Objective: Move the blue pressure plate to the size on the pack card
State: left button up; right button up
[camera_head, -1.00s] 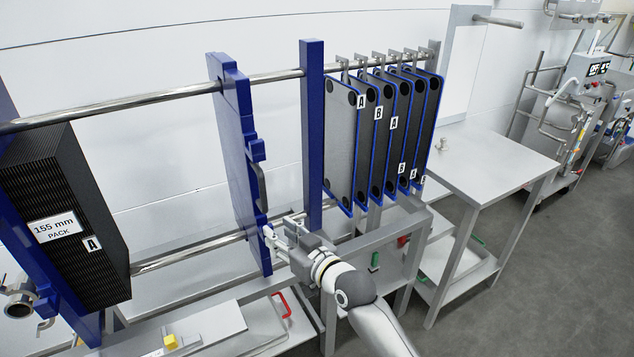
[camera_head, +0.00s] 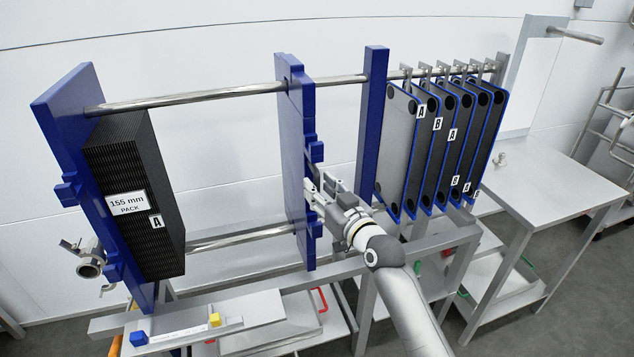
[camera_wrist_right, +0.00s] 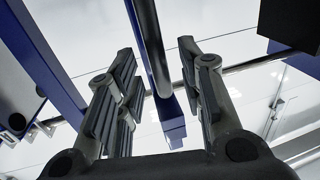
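The blue pressure plate (camera_head: 291,130) hangs upright on the rails, well to the right of the black plate pack (camera_head: 140,225). The pack card (camera_head: 127,203) on that pack reads 155 mm PACK. My right gripper (camera_head: 312,190) is at the right side of the pressure plate, around its mid-height. In the right wrist view its fingers are apart, with a dark bar (camera_wrist_right: 150,45), which looks like the plate's handle, between them; I see gaps on both sides. The blue plate edge (camera_wrist_right: 171,125) shows beyond. My left gripper is not in view.
A blue fixed frame plate (camera_head: 75,120) stands at left, a blue post (camera_head: 373,120) at right. Several loose plates (camera_head: 400,150) hang beyond it. A scale (camera_head: 180,331) with a blue marker (camera_head: 138,338) and a yellow marker (camera_head: 215,320) lies in front. The rails between pack and pressure plate are clear.

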jog(key=shift+x, duration=1.05)
grip_shut()
